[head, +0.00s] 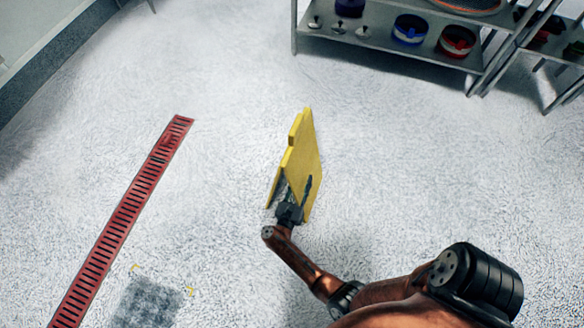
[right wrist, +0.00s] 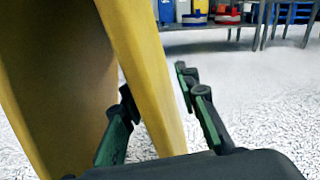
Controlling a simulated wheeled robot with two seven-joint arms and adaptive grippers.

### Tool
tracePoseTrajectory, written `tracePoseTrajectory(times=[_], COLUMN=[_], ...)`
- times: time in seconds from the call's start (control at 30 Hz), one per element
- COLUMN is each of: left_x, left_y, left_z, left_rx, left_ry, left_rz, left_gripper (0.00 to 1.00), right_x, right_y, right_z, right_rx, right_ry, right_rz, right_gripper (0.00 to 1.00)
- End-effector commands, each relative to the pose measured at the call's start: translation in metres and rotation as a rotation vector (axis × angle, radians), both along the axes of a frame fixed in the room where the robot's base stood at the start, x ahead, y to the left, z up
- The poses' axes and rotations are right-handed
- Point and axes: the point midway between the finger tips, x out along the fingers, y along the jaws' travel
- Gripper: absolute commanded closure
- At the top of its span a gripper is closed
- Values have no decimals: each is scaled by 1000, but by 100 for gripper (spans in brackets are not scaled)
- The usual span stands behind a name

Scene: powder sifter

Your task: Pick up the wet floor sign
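The yellow wet floor sign (head: 303,150) stands on the floor near the middle of the head view, its two panels spread apart. It fills the left of the right wrist view (right wrist: 150,60). My right gripper (head: 295,188) is at the sign's near side. In the right wrist view the gripper (right wrist: 155,84) is open, with one panel between its fingers. One finger is inside, between the two panels, and the other is outside with a visible gap to the panel. My left gripper is not in view.
A red floor grate (head: 125,222) runs along the left. A metal shelf (head: 385,45) with a blue container (head: 410,29) and a red container (head: 457,41) stands at the back right. A dark floor patch (head: 146,304) lies at the lower left. The floor around the sign is clear.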

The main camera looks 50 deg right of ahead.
Motion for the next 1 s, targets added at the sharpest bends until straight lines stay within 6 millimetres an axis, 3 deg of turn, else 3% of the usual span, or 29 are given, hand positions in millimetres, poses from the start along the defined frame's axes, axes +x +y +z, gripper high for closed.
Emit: tracePoseTrajectory(times=[0.2,0.43,0.83,1.0], left_x=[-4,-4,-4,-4], left_y=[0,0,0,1], left_z=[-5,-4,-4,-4], left_rx=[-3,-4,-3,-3], left_ry=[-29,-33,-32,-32], left_rz=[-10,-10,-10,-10], left_gripper=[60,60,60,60], right_x=[7,8,7,7], right_y=[-21,-22,-21,-21], right_z=[-2,-1,-1,-1], right_rx=[0,1,0,0], right_ry=[2,1,2,2], right_rz=[0,0,1,1], right_gripper=[71,71,99,100])
